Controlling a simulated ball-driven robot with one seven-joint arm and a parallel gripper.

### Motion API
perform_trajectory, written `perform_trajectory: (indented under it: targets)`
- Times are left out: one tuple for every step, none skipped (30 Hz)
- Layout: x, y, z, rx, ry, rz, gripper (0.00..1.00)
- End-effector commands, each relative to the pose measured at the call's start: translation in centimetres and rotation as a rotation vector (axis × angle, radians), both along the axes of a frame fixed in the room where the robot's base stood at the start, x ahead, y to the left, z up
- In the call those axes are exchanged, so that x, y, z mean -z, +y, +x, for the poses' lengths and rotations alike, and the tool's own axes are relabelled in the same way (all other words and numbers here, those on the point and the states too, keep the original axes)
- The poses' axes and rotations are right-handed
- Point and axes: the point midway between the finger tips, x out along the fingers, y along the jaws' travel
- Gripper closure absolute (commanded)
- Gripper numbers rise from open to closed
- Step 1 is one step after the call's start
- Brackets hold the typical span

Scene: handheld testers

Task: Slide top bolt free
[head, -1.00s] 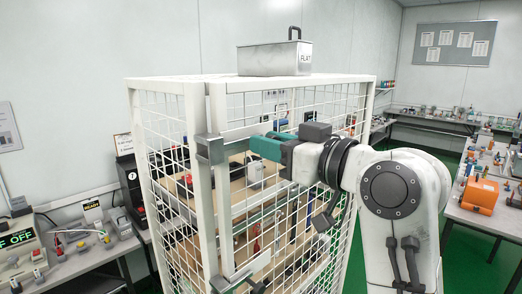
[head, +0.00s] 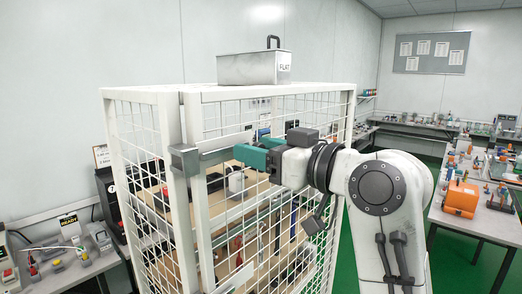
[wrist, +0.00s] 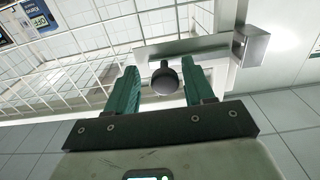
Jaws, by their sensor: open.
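The top bolt (head: 226,153) is a grey bar across the upper part of the mesh cage door (head: 203,220). Its left end meets a grey bracket (head: 185,160) at the cage's front corner post. The wrist view shows the bolt's round black knob (wrist: 165,80). My gripper (head: 250,152) is at the bolt, with its green fingers open. In the wrist view, the fingers (wrist: 160,66) stand on either side of the knob, with visible gaps. The knob is hidden behind the fingers in the head view.
A metal box (head: 253,68) marked FLAT with a black handle sits on the cage roof. Shelves with tools show through the mesh. A bench with an orange device (head: 460,198) stands at the right, and another bench (head: 75,275) with testers at the left.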

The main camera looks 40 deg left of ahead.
Motion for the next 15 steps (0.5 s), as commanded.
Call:
perform_trajectory:
  targets:
    - [0.1,-0.4,0.0,0.002,0.0,0.001,0.47]
    - [0.1,-0.7,0.0,0.002,0.0,0.002,0.47]
    - [0.2,-1.1,0.0,0.003,0.0,0.002,0.47]
    - [0.2,-1.5,0.0,0.003,0.0,0.002,0.47]
    - [0.3,-2.0,0.0,0.003,0.0,0.002,0.47]
    - [0.3,-2.8,-0.1,0.004,-0.001,0.002,0.47]
    - [0.3,-3.4,-0.1,0.005,-0.002,0.002,0.47]
    - [0.3,-4.0,-0.1,0.005,-0.002,0.002,0.47]
    - [0.3,-4.8,-0.2,0.005,-0.001,0.003,0.47]
    - [0.3,-5.4,-0.2,0.005,-0.002,0.003,0.47]
    - [0.4,-6.0,-0.3,0.006,-0.002,0.001,0.47]
    - [0.3,-6.7,-0.3,0.005,-0.002,0.003,0.47]
    - [0.3,-7.3,-0.4,0.005,-0.001,0.003,0.47]
    - [0.3,-7.8,-0.4,0.005,-0.001,0.001,0.47]
    - [0.3,-8.4,-0.5,0.005,-0.002,0.001,0.47]
